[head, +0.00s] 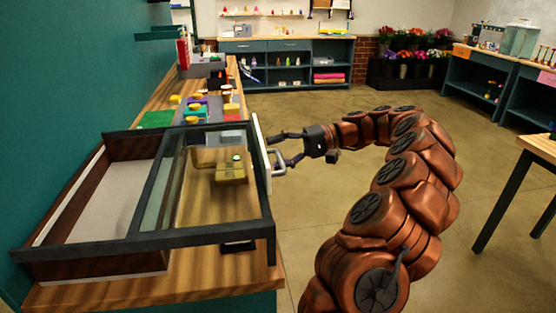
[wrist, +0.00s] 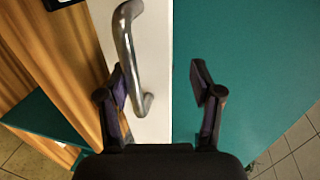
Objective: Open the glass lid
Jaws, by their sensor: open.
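The glass lid (head: 170,190) is a clear pane in a dark frame, lying over the right part of a dark-framed case (head: 62,215) on the counter. A white strip (head: 262,150) runs along the lid's right side and carries a silver bar handle (head: 281,161). The handle also shows in the wrist view (wrist: 127,48), with its near end beside my left finger. My gripper (head: 274,150) is open at the handle, coming from the right. In the wrist view my gripper (wrist: 157,90) has its fingers spread over the white strip. I cannot tell whether the left finger touches the handle.
A brass-coloured object (head: 229,170) shows through the glass. Colored blocks and trays (head: 205,106) stand on the counter (head: 120,292) behind the case. A teal wall borders the left. Open floor (head: 330,105) lies to the right, with a table (head: 540,148) at the far right.

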